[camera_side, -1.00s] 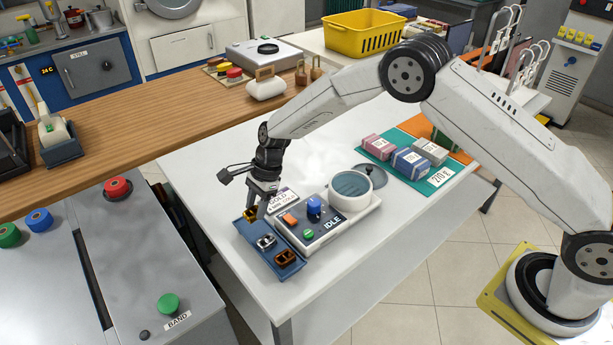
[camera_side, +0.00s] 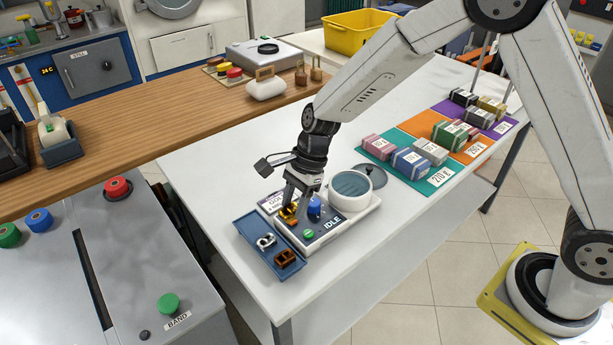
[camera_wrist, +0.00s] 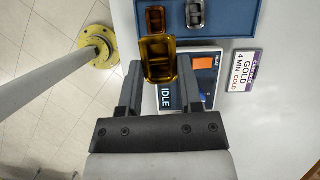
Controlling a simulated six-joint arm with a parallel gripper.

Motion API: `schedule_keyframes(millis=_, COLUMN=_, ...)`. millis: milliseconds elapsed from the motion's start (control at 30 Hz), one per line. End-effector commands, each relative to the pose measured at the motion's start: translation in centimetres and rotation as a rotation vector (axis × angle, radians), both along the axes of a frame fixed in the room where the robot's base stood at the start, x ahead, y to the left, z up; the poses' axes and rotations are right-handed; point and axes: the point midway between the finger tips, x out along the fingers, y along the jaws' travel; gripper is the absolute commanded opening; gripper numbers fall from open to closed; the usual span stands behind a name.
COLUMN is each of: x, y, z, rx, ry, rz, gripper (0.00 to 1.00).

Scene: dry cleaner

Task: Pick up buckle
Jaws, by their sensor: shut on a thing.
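My gripper (camera_side: 290,207) is shut on a gold buckle (camera_side: 287,214). It holds the buckle above the control box, just right of the blue tray (camera_side: 248,227). In the wrist view the gold buckle (camera_wrist: 159,72) sits between the two fingers. A silver buckle (camera_side: 266,241) and a copper-brown buckle (camera_side: 285,258) lie in the tray. The tray's far end is bare.
The control box (camera_side: 325,238), marked IDLE, has a blue knob (camera_side: 314,206), a green button and a round basin (camera_side: 351,185). A dark lid (camera_side: 371,177) lies behind it. A GOLD card (camera_wrist: 244,71) is beside the box. Wrapped packs (camera_side: 410,160) stand on coloured mats to the right.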

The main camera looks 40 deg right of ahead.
Motion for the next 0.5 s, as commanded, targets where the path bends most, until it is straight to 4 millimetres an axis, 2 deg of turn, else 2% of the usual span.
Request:
schedule_keyframes(millis=200, x=-1.06, y=-0.32, z=0.5, rx=0.0, ry=0.0, rz=0.001, gripper=0.0)
schedule_keyframes(millis=500, x=-1.27, y=-0.37, z=0.58, rx=0.0, ry=0.0, rz=0.001, gripper=0.0)
